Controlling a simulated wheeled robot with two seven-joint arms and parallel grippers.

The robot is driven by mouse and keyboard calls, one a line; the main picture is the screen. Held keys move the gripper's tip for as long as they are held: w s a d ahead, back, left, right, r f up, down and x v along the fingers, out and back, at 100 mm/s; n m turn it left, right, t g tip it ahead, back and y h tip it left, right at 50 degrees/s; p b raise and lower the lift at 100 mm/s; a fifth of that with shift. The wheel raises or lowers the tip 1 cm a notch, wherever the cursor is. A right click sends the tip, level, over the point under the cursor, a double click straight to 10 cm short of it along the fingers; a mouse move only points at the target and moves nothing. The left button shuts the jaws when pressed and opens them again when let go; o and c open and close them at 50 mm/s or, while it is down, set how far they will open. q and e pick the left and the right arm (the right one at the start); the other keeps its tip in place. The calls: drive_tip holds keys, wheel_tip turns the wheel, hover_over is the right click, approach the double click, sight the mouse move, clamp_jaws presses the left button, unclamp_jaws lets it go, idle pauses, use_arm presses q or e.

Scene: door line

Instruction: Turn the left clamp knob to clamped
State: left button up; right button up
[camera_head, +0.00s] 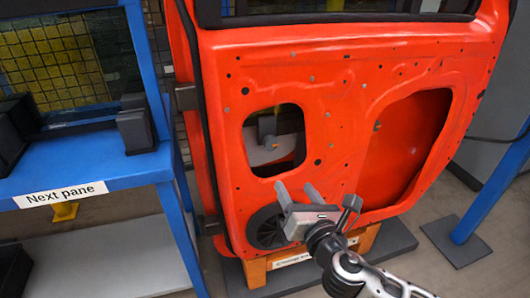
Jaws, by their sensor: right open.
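An orange-red car door panel (345,75) stands upright in the middle, held on an orange stand (255,272). Dark clamp-like blocks (186,97) sit at the door's left edge. I cannot make out for sure which part is the left clamp knob or how it is turned. My right gripper (297,190) is open and empty in front of the lower door, its fingers pointing up, just below the smaller opening. It partly covers a round black speaker (265,228) and the stand's label (293,259). My left gripper is not in view.
A blue rack (90,165) labelled "Next pane" (60,194) holds a glass pane at the left, with a grey lower shelf (110,262). A blue post (490,195) on a dark foot stands at the right. Floor shows between the door stand and post.

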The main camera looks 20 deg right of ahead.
drive_tip(key=w, duration=0.1)
drive_tip(key=b, duration=0.3)
approach(271, 146)
drive_tip(key=shift+n, duration=0.4)
drive_tip(key=w, duration=0.8)
drive_tip(key=shift+f, duration=0.2)
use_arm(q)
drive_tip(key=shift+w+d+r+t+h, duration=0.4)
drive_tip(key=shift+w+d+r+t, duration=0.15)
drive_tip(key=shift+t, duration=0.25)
use_arm(e)
drive_tip(key=shift+w+r, duration=0.1)
drive_tip(key=shift+w, duration=0.55)
drive_tip(key=c, duration=1)
